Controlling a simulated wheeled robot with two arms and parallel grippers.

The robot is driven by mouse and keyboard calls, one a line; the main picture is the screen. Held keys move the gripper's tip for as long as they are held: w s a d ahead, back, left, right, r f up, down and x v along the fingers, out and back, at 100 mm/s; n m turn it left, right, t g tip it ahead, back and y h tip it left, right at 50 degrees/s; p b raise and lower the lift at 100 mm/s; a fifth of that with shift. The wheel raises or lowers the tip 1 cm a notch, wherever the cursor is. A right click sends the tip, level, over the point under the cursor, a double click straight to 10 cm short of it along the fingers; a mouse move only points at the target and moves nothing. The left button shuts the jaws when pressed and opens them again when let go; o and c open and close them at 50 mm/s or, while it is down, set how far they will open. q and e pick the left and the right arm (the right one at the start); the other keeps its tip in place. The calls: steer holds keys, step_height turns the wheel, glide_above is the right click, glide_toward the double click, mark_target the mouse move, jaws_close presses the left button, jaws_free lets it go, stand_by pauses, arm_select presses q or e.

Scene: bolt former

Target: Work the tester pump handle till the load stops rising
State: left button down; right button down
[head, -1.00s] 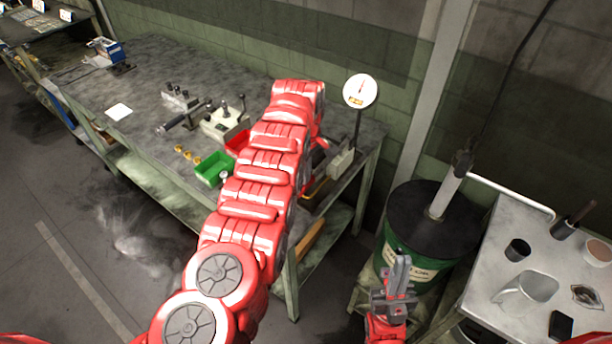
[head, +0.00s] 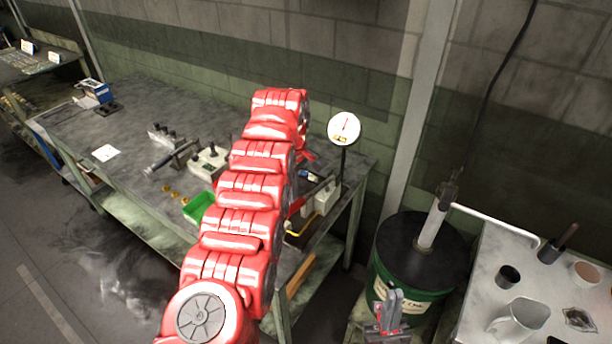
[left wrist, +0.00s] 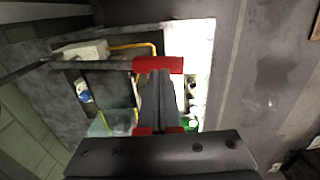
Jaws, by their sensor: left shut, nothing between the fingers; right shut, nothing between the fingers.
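The tester pump is a pale block (head: 326,194) at the right end of the bench, and it also shows in the left wrist view (left wrist: 82,50). Its dark lever ends in a red grip (left wrist: 172,65); part of the red shows in the head view (head: 297,206). A white dial gauge (head: 344,128) with a red needle stands above the pump; its reading is too small to tell. My left gripper (left wrist: 158,76) is shut, its tips at the red grip; I cannot tell whether they touch. My arm hides it in the head view. My right gripper (head: 394,297) is shut and empty.
A green bin (head: 198,208) and small fixtures (head: 208,160) stand on the bench (head: 130,110). A green drum (head: 415,292) with an upright grey tube (head: 433,222) stands right of the bench. A side table (head: 474,300) with cups is at the right. A wall post stands behind.

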stand_by(0.8)
arm_select(q)
step_height(320, 180, up, 8)
steer(key=f+p, duration=0.1)
steer(key=p, duration=0.6)
step_height(320, 180, down, 6)
steer(key=shift+f, duration=0.45)
